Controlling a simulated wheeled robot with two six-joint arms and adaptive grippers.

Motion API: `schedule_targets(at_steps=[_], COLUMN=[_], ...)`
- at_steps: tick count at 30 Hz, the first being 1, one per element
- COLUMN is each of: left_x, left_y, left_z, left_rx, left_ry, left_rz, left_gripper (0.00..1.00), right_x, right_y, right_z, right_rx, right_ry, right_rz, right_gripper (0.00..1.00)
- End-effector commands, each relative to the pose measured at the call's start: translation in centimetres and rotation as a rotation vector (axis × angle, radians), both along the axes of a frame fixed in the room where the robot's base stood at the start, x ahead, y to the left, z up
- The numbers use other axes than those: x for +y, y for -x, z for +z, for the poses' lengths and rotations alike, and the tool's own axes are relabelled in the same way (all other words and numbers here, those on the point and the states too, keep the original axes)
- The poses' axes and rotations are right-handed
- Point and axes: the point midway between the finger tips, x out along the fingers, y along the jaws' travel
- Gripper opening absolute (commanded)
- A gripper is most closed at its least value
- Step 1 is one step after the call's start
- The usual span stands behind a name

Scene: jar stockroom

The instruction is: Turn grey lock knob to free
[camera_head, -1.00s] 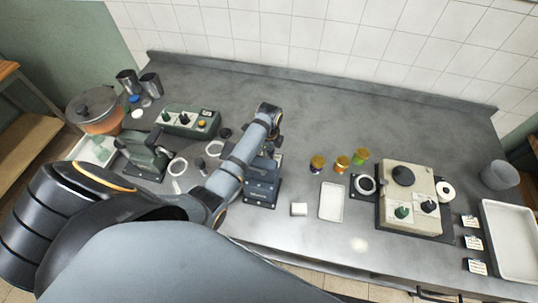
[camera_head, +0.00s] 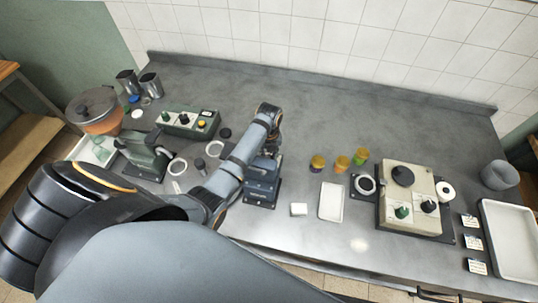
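My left arm reaches in from the left, and its wrist hangs over the blue-grey press-like device (camera_head: 262,190). My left gripper (camera_head: 274,141) is just above or behind that device's top. It is mostly hidden by my own wrist, so its fingers cannot be made out. I cannot single out a grey lock knob; part of the device is covered by my arm. A cream control box (camera_head: 409,181) at the right carries a dark round knob (camera_head: 402,176), a green knob (camera_head: 401,212) and a black knob (camera_head: 429,206). My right gripper is not clearly seen.
A green control box (camera_head: 188,122) and a dark green press (camera_head: 146,155) stand at the left. The back middle of the counter (camera_head: 350,110) is clear.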

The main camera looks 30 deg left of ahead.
Motion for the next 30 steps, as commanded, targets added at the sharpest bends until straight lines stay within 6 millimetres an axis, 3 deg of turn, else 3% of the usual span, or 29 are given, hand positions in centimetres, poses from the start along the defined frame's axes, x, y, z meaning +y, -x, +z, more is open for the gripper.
schedule_targets(at_steps=[12,30], left_x=[-0.02,-0.03], left_y=[-0.06,-0.08], left_z=[0.07,0.07], left_rx=[-0.001,-0.002], left_ry=[0.0,0.0], left_rz=[-0.229,-0.281], left_gripper=[0.0,0.0], right_x=[0.01,0.02], right_y=[0.0,0.02], right_z=[0.01,0.01], right_rx=[0.0,0.0], right_ry=[0.0,0.0], right_rz=[0.0,0.0], right_gripper=[0.4,0.4])
